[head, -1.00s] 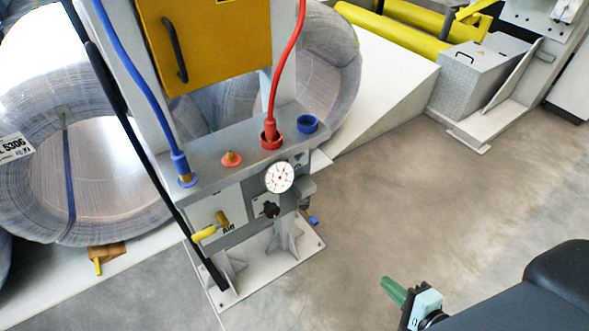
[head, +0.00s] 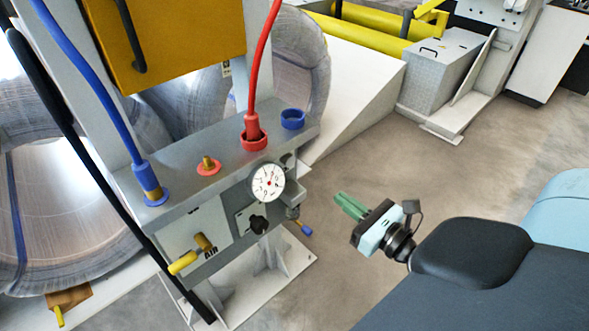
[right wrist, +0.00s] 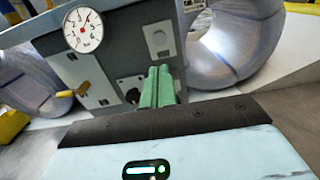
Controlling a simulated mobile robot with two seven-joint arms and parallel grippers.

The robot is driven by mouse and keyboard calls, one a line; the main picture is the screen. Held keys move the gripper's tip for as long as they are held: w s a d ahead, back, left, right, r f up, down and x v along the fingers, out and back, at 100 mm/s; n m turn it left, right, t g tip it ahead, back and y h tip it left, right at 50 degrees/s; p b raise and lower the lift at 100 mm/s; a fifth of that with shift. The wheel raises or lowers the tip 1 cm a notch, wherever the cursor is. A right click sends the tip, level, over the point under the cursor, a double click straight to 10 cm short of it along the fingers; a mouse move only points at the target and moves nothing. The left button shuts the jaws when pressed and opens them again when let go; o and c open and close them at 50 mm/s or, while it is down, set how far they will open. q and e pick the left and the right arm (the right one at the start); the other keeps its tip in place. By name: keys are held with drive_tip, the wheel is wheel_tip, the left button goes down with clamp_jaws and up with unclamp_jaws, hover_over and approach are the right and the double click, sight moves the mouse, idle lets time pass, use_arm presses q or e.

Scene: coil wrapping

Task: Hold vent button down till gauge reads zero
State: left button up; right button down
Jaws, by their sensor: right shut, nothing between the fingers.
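The pressure gauge (head: 268,183) is a round white dial on the front of the grey manifold box (head: 196,226). It also shows in the right wrist view (right wrist: 83,29); its exact reading is too small to tell. A round grey button (right wrist: 158,38) on a square plate, possibly the vent button, is right of the gauge in the right wrist view. My right gripper (head: 350,206) is shut and empty, to the right of the box and apart from it. Its green fingers (right wrist: 157,86) point toward the box, below the round button in the right wrist view. My left gripper is not in view.
A black knob (head: 259,224) and a yellow-handled valve (head: 190,256) stick out of the box front. A red hose (head: 258,90) and a blue hose (head: 95,90) rise from its top. Wire coils stand behind. The floor at right is clear.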

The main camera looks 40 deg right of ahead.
drive_tip(key=p, duration=0.1)
approach(291, 162)
drive_tip(key=w, duration=0.6)
drive_tip(key=shift+w+a, duration=0.25)
drive_tip(key=shift+w, duration=0.2)
drive_tip(key=shift+w, duration=0.1)
